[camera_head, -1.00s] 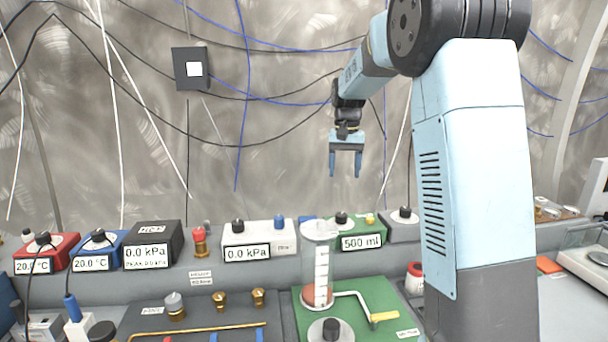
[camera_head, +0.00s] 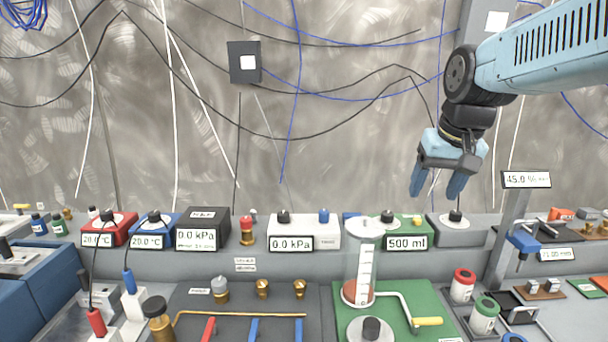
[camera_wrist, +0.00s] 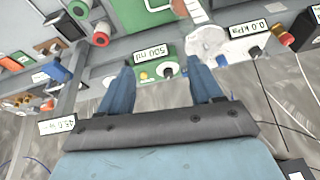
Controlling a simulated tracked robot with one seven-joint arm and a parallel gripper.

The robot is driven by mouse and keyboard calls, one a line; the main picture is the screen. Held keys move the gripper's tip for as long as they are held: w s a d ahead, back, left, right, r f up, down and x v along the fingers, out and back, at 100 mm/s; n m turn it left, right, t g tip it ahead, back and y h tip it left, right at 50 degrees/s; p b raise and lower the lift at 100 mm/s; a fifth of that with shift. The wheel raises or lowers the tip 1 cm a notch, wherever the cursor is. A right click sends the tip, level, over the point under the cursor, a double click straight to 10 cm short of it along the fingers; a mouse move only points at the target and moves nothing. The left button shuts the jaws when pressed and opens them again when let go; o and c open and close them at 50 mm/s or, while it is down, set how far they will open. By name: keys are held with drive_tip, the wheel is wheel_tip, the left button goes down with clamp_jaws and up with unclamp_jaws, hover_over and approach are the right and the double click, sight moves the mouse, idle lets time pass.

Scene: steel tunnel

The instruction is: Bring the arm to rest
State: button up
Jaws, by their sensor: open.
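My gripper (camera_head: 438,184) is open and empty, with its two blue fingers pointing down. In the head view it hangs in the air at the upper right, in front of the tunnel wall and above the back shelf. My light blue arm (camera_head: 550,55) reaches in from the right edge. In the wrist view the open fingers (camera_wrist: 160,85) show apart with nothing between them, toward the green 500 ml box (camera_wrist: 155,72). That box also shows in the head view (camera_head: 408,240).
A clear graduated cylinder (camera_head: 362,270) stands on a green board. A grey post with a display (camera_head: 526,180) rises right of my gripper. Red and green-capped jars (camera_head: 463,284) stand below. Cables hang along the wall. The air left of my gripper is clear.

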drive_tip(key=s+f+t, duration=0.1)
drive_tip(key=s+f, duration=0.3)
drive_tip(key=s, duration=0.6)
drive_tip(key=shift+a+n+t, duration=0.3)
drive_tip(key=shift+a+n, duration=0.05)
drive_tip(key=shift+n, duration=0.05)
drive_tip(key=shift+s, duration=0.1)
idle(3.3)
